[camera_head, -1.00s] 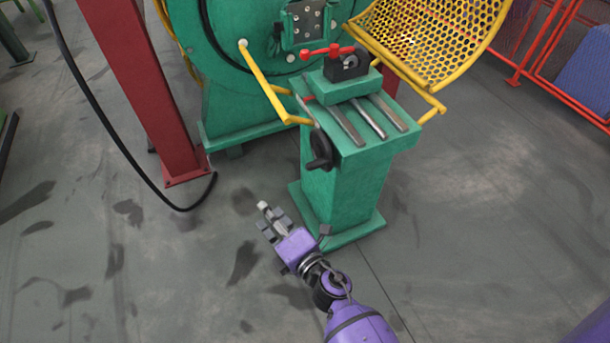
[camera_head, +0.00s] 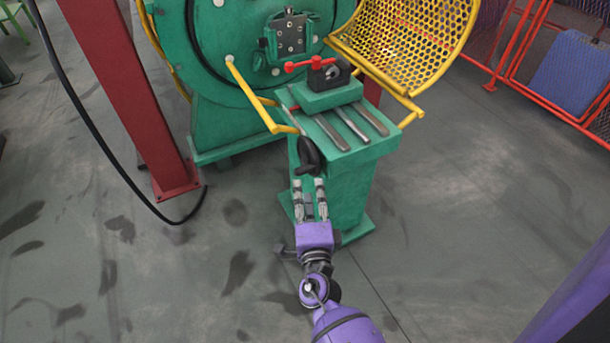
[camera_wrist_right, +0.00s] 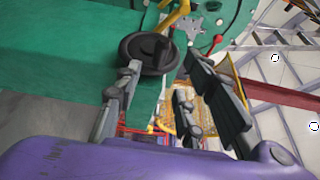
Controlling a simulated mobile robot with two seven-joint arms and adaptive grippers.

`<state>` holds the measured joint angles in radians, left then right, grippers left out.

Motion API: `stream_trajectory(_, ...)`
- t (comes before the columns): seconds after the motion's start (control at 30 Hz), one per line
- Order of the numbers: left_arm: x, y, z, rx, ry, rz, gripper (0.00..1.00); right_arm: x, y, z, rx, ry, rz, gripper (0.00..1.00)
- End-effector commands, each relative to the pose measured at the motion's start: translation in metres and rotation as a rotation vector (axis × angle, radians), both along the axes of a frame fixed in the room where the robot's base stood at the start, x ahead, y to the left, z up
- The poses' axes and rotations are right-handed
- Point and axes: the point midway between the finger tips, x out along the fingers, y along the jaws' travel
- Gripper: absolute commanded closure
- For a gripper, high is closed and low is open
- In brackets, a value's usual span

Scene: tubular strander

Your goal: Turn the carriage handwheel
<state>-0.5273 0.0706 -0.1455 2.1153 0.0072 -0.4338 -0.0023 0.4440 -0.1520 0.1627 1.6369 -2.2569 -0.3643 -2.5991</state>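The carriage handwheel (camera_head: 308,155) is a dark wheel with a handle on the left end of the green carriage pedestal (camera_head: 345,190). In the right wrist view the handwheel (camera_wrist_right: 148,52) lies ahead, its handle knob facing me. My right gripper (camera_head: 309,183) is just below and in front of the wheel, with its fingers pointing at it. In the wrist view the fingers (camera_wrist_right: 155,85) are spread apart with a gap between them, and nothing is held. I cannot tell whether a finger touches the rim. My left gripper is not in view.
A red clamp lever (camera_head: 311,63) sits on top of the carriage. A yellow bar (camera_head: 255,97) reaches close to the handwheel from the left. A yellow mesh guard (camera_head: 405,45) is behind. A red post (camera_head: 130,95) and black cable stand left. The floor in front is clear.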

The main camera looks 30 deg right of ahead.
Motion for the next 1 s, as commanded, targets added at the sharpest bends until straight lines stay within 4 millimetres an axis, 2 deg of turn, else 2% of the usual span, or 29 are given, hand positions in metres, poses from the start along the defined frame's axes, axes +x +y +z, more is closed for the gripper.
stream_trajectory(0.2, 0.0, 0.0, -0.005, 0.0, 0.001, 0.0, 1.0, 0.034, -0.012, 0.0, 0.003, -0.003, 0.0, 0.63)
stream_trajectory(0.4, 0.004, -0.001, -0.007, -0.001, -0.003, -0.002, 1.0, 0.058, -0.021, 0.001, 0.003, -0.002, 0.0, 0.63)
stream_trajectory(0.77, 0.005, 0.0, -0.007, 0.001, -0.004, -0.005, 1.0, 0.065, -0.024, 0.001, 0.005, -0.001, 0.001, 0.63)
stream_trajectory(1.0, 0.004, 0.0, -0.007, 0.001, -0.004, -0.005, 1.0, 0.064, -0.024, 0.001, 0.006, -0.001, 0.001, 0.92)
